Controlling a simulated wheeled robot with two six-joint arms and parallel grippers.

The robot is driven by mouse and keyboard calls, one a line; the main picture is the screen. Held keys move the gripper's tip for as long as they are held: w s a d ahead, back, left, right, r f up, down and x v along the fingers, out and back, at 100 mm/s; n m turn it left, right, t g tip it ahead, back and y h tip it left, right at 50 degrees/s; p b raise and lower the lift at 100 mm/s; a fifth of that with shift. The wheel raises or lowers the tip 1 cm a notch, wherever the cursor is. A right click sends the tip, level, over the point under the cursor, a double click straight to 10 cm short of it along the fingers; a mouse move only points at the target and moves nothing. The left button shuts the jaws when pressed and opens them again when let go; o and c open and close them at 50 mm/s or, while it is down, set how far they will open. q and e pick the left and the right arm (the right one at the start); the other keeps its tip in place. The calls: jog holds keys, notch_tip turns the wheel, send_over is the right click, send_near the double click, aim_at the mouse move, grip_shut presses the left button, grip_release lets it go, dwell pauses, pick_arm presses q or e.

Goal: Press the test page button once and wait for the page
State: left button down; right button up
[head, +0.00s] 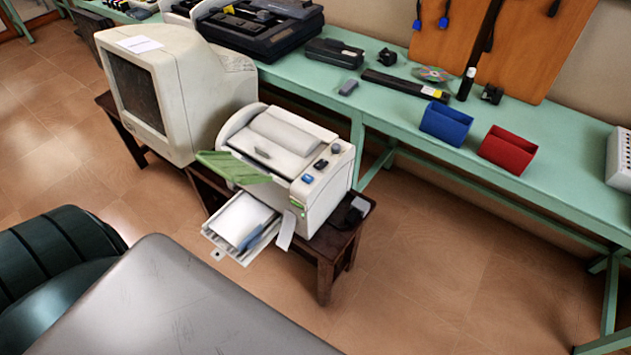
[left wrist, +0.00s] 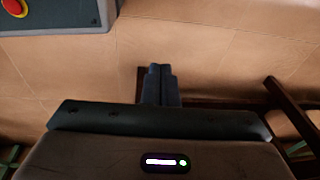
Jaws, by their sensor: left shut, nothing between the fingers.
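A beige printer (head: 318,190) stands on a small dark wooden table in the head view. Several small controls sit along its top right edge, among them a blue one (head: 308,178) and a round dark one (head: 336,148). I cannot read which is the test page button. A green flap (head: 235,168) sticks out at its front left and shows no page on it. Below it an open drawer (head: 213,240) holds white paper (head: 238,217). My left gripper (left wrist: 160,68) is shut and empty over bare floor in the left wrist view. My right gripper is out of view.
A bulky old monitor (head: 175,85) stands close behind and left of the printer. A long green bench (head: 560,160) runs behind, with a blue holder (head: 446,123) and a red holder (head: 507,149). The floor right of the printer is clear.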

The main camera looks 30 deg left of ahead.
pick_arm(q)
jog(key=w+d+r+m+t, duration=0.1)
jog(key=w+r, duration=0.4)
jog(key=r, duration=0.6)
jog(key=w+d+r+m+t+h, duration=0.1)
jog(key=w+r, duration=0.4)
jog(key=r, duration=0.7)
jog(key=w+d+r+m+t, duration=0.15)
jog(key=w+r, duration=0.35)
jog(key=r, duration=0.6)
jog(key=w+a+r+m+t+h, duration=0.1)
jog(key=w+a+r+m, duration=0.3)
jog(key=w+r, duration=0.4)
jog(key=w+a+r+m+t+h, duration=0.1)
jog(key=w+a+r+m+h, duration=0.2)
jog(key=w, duration=1.1)
notch_tip(320, 180, up, 6)
jog(key=a+m, duration=0.2)
jog(key=m, duration=0.2)
jog(key=shift+f, duration=0.25)
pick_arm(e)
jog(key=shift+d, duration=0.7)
pick_arm(q)
jog(key=shift+a+t, duration=0.1)
jog(key=shift+t, duration=0.15)
jog(key=shift+f, duration=0.1)
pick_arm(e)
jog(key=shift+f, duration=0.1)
